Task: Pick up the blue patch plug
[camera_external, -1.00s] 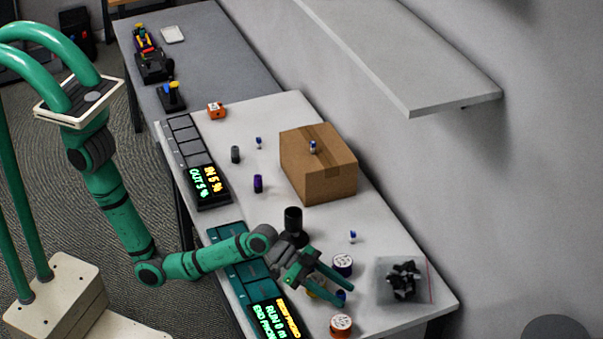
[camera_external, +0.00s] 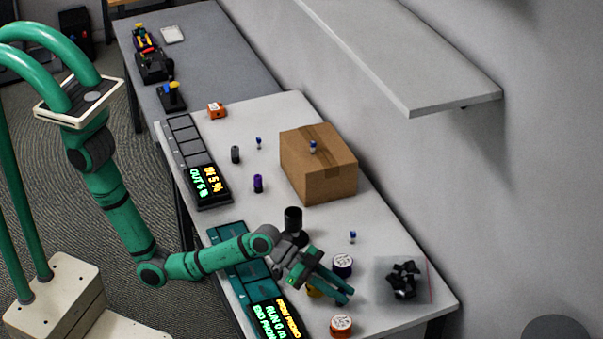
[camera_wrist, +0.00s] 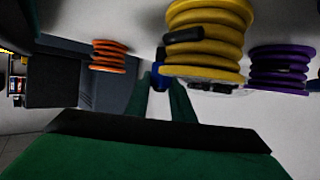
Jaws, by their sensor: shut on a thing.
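My gripper (camera_external: 343,296) is low over the near end of the white table, beside the cable spools. In the wrist view its green fingers (camera_wrist: 162,94) are closed around a small blue plug (camera_wrist: 160,74). Only part of the plug shows between the fingertips. In the external view it is hidden by the gripper. I cannot tell whether it is clear of the table.
A yellow cable coil (camera_wrist: 208,45) is right beside the fingers. A purple coil (camera_wrist: 280,70) and an orange coil (camera_wrist: 108,57) stand on either side. A clear bag of black parts (camera_external: 384,292), a cardboard box (camera_external: 330,182) and a black cup (camera_external: 293,219) are nearby.

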